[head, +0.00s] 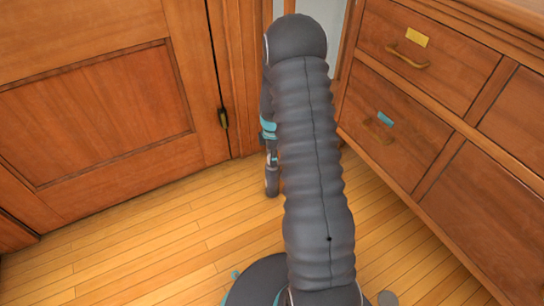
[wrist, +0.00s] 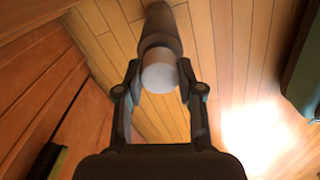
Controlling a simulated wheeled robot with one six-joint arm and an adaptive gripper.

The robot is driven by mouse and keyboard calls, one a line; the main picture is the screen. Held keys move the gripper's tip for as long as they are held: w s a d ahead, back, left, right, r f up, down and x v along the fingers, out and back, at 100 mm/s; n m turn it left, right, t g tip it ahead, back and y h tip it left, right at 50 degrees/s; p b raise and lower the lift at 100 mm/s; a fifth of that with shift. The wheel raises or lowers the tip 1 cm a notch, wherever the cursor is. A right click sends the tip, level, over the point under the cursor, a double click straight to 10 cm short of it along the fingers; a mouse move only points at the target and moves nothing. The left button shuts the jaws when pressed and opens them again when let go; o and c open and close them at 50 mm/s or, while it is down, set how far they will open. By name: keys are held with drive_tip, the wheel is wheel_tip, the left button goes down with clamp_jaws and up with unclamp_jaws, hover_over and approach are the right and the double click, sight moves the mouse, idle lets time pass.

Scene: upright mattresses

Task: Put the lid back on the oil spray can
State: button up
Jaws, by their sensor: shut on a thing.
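My gripper (wrist: 159,78) is shut on a pale round-ended piece (wrist: 160,76), one fingertip on each side of it. A dark grey cylinder (wrist: 160,22) runs on from the pale piece towards the top of the wrist view. I cannot tell whether the two are one object or only overlap, or which is the can and which the lid. In the head view, my arm hides most of this area. A small dark cylinder (head: 271,181) shows beside the arm over the floor. I cannot tell if it is the same one.
A wooden door (head: 100,120) with a dark latch (head: 222,118) stands to the left. A wooden drawer chest (head: 425,90) with brass handles and a yellow and a blue label stands to the right. The plank floor (head: 150,250) is bare at the front left.

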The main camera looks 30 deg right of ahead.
drive_tip(key=o, duration=0.8)
drive_tip(key=o, duration=0.5)
drive_tip(key=shift+r, duration=0.1)
drive_tip(key=shift+r+p, duration=2.1)
drive_tip(key=shift+r, duration=1.35)
drive_tip(key=shift+c, duration=0.2)
clamp_jaws()
